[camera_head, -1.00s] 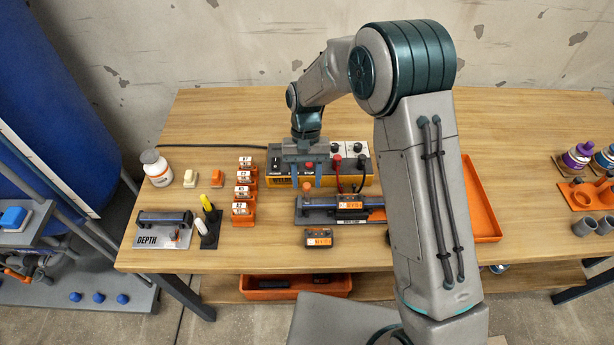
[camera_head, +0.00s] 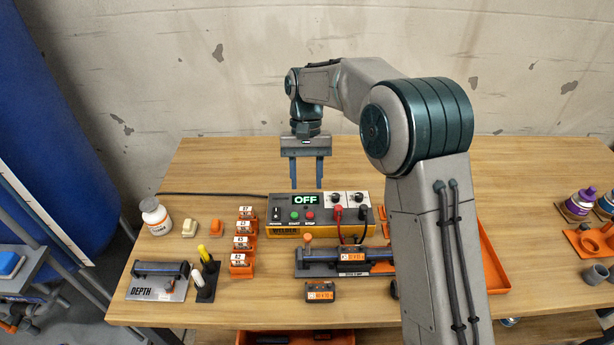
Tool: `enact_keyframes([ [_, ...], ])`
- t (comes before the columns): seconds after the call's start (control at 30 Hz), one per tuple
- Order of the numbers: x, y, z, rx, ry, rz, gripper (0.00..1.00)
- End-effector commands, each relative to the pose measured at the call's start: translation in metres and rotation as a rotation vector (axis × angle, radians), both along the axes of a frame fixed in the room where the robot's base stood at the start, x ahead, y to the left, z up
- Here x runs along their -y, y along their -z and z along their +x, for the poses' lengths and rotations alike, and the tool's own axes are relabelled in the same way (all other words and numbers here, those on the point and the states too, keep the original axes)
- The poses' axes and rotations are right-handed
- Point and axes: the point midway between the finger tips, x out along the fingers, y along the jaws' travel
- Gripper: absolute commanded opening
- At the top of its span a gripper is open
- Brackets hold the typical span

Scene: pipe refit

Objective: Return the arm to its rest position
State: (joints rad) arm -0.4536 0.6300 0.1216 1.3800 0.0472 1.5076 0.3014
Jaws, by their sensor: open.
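My gripper (camera_head: 306,184) hangs above the back of the workbench (camera_head: 420,170), its two blue fingers pointing down, apart and empty. It is behind and above the yellow and grey welder box (camera_head: 285,226), whose display reads OFF. From this view I cannot tell the exact gap between the fingertips and the bench. My arm is bent, with its elbow raised on the right, and hides part of the bench's right side.
A clamp fixture (camera_head: 320,270) with a blue pipe lies in front of the welder. Orange numbered blocks (camera_head: 241,263), a white bottle (camera_head: 155,218) and a depth gauge (camera_head: 158,293) stand left. An orange tray (camera_head: 494,268) is right. The bench's back left is mostly clear.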

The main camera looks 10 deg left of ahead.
Motion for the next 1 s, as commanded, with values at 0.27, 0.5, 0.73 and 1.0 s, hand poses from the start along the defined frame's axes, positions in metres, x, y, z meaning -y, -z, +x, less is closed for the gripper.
enact_keyframes([
  [0.27, 0.000, -0.002, 0.000, -0.001, 0.000, 0.000, 0.41],
  [0.5, 0.001, -0.002, 0.000, 0.000, 0.001, 0.000, 0.41],
  [0.73, 0.034, -0.026, -0.005, 0.062, 0.028, 0.020, 0.41],
  [1.0, 0.115, -0.068, -0.036, 0.218, 0.087, 0.059, 0.41],
])
